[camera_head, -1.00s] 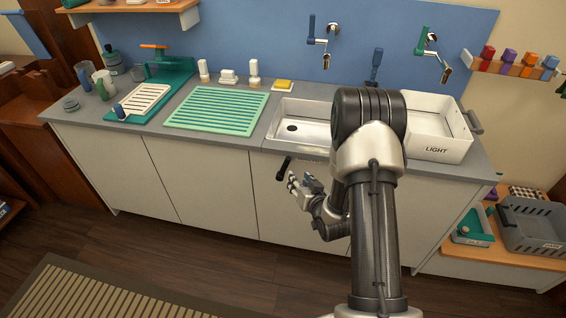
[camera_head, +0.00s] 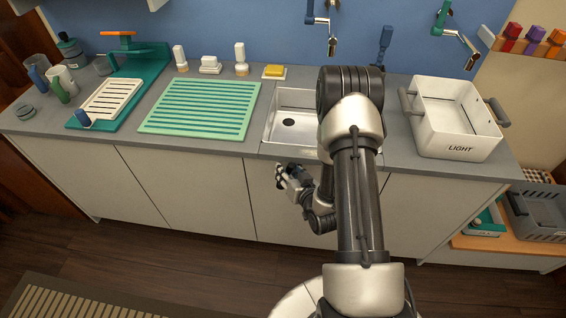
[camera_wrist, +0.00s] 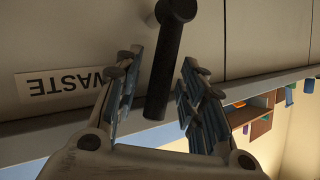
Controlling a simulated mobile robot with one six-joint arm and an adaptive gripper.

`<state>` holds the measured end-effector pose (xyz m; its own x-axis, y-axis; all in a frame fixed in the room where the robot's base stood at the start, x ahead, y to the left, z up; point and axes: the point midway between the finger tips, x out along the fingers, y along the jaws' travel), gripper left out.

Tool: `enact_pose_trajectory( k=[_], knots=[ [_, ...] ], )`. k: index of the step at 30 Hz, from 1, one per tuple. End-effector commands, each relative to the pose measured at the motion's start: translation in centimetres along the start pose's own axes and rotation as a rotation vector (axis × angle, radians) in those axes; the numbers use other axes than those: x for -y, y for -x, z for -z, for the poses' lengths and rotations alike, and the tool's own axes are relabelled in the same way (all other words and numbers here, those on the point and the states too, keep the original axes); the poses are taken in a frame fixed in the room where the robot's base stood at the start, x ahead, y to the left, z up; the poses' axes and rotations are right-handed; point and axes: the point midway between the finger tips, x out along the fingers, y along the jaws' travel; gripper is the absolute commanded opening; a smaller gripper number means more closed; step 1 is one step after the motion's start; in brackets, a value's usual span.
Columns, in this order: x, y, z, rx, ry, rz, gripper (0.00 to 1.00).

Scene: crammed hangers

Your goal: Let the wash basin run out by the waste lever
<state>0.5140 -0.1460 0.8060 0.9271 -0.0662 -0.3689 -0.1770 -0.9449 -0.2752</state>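The wash basin (camera_head: 290,104) is a pale sink set into the grey counter, with a dark drain hole; my arm hides its right part. In the wrist view, the black waste lever (camera_wrist: 165,75) stands out from the pale cabinet front, with a rounded end at the top. A white label (camera_wrist: 62,83) reading WASTE, upside down, is left of it. My gripper (camera_wrist: 160,68) is open, with one blue-padded finger on each side of the lever. A gap shows on both sides. In the head view, my gripper (camera_head: 282,174) is at the cabinet front below the basin; the lever is not clear there.
A white crate (camera_head: 424,136) marked LIGHT stands on the counter right of the basin. A green ribbed drainer mat (camera_head: 200,108) lies to the left.

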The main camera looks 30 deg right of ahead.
Motion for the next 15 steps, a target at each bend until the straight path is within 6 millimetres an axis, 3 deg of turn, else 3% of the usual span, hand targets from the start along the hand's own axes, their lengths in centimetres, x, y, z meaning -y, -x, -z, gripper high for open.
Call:
enact_pose_trajectory(
  k=[11, 15],
  knots=[
    [-0.04, 0.15, -0.26, 0.0, 0.0, 0.0, 0.37],
    [-0.04, 0.14, -0.25, 0.0, 0.0, 0.0, 0.28]
  ],
)
